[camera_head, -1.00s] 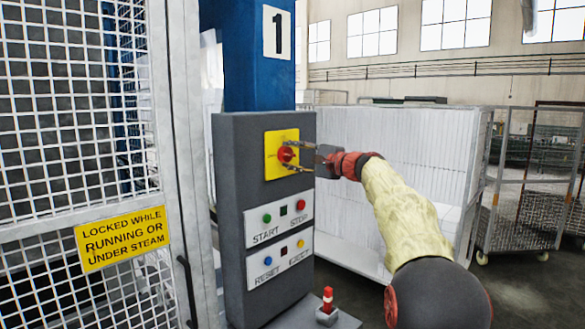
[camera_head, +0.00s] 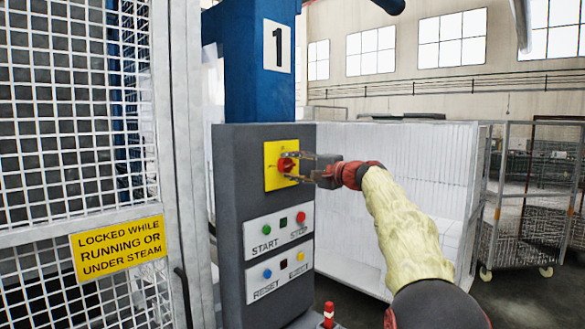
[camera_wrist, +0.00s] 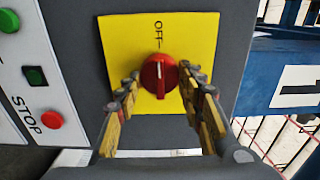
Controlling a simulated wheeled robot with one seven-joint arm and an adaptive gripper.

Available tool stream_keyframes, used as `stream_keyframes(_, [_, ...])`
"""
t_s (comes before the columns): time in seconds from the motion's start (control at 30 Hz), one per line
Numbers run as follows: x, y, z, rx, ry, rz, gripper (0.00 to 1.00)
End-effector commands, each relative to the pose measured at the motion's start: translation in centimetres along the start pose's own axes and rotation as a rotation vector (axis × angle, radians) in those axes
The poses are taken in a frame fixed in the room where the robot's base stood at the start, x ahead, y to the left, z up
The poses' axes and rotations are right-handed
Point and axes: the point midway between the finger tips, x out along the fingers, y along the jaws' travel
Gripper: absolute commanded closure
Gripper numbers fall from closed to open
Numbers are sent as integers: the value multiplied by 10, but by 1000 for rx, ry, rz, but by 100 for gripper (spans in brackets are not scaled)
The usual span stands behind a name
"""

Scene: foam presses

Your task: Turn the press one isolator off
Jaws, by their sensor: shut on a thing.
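The press one isolator is a red rotary knob (camera_head: 285,164) on a yellow plate (camera_head: 271,178), high on a grey control post. In the wrist view the red knob (camera_wrist: 158,74) has a pale mark pointing up toward the word OFF on the yellow plate (camera_wrist: 190,35). My gripper (camera_head: 292,165) reaches in from the right. Its two fingers (camera_wrist: 160,88) lie on either side of the knob, shut on it. The finger contacts are partly hidden in the head view.
Below the isolator, the grey post (camera_head: 232,230) carries START, STOP, RESET and EJECT buttons. A mesh guard (camera_head: 80,130) with a yellow lock sign (camera_head: 118,248) stands left. A small red-topped device (camera_head: 328,313) sits at the bottom.

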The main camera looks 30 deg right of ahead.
Motion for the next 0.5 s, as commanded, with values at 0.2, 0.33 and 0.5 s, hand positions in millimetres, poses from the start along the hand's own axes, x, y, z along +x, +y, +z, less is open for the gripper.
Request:
stream_keyframes(0.2, [0,1,0,1,-1,1,50])
stream_keyframes(0.33, [0,1,0,1,0,1,43])
stream_keyframes(0.5, [0,0,0,1,0,0,43])
